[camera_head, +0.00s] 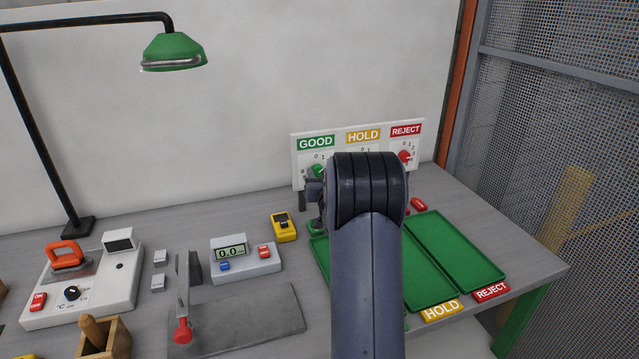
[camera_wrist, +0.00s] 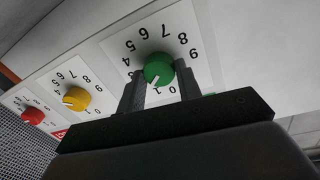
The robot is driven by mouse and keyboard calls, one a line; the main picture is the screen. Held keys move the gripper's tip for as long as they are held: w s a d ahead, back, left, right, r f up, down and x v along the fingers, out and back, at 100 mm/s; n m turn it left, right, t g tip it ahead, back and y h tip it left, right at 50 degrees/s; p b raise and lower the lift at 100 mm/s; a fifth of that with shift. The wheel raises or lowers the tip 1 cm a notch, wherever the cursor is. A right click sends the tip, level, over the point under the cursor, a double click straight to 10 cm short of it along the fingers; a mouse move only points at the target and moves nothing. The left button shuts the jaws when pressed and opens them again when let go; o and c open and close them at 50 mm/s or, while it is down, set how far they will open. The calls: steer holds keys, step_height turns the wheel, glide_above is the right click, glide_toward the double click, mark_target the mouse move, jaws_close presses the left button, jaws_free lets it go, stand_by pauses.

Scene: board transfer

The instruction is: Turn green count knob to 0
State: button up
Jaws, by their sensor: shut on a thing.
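The green count knob (camera_wrist: 158,69) sits on a white dial plate with black numerals, seen upside down in the wrist view. Its white pointer mark is on the side toward the 0 and 1, and looks closer to the 1. My gripper (camera_wrist: 160,84) has one dark finger on each side of the knob and is shut on it. In the head view the green knob (camera_head: 317,170) shows under the GOOD label, beside my arm. My gripper (camera_head: 313,190) is at the panel there, mostly hidden by my arm.
The white panel (camera_head: 298,160) also bears a yellow knob (camera_wrist: 77,99) and a red knob (camera_head: 405,157). Green trays (camera_head: 455,250) lie below my arm. A yellow device (camera_head: 284,227), a digital display unit (camera_head: 245,263) and a lamp (camera_head: 174,50) stand to the left.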

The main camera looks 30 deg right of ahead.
steer(key=n+b, duration=0.1)
steer(key=b, duration=0.1)
steer(key=f+n+b, duration=0.1)
steer(key=b, duration=0.1)
steer(key=shift+b, duration=0.3)
steer(key=n+b, duration=0.3)
steer(key=b, duration=0.2)
steer(key=shift+n, duration=0.4)
steer(key=n+b, duration=0.4)
steer(key=shift+r+t+b, duration=0.25)
steer(key=shift+t+b, duration=0.15)
steer(key=shift+r+n+y, duration=0.1)
steer(key=shift+n+y, duration=0.2)
steer(key=shift+n, duration=0.3)
steer(key=shift+r+b, duration=0.1)
steer(key=shift+b, duration=0.25)
steer(key=o, duration=1)
